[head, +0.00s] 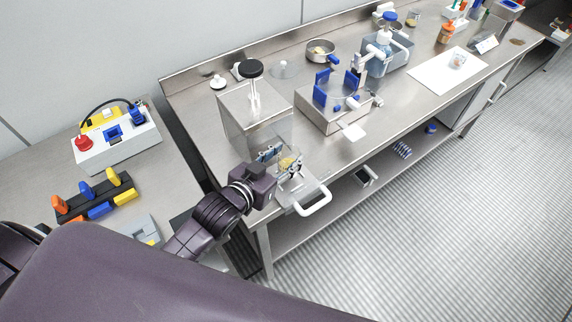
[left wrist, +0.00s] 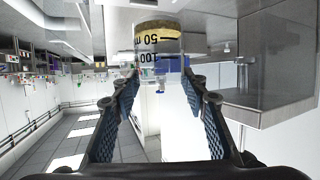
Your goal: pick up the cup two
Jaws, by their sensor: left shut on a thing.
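The cup (head: 288,162) is small and clear, with something yellowish in it, and shows at the near left end of the steel bench in the head view. In the left wrist view the cup (left wrist: 158,42) fills the top middle. My left gripper (head: 279,161) is shut on the cup, beside the steel drum machine. Its two blue-padded fingers (left wrist: 160,86) lie on either side of the cup. Whether the cup touches a surface below is hard to tell. My right gripper is not in view.
A steel box machine (head: 255,125) with a black knob stands just behind the cup. A white handle (head: 313,203) juts out at the bench edge. A blue-handled steel device (head: 335,105) stands to the right. A white mat (head: 432,75) lies farther along the bench.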

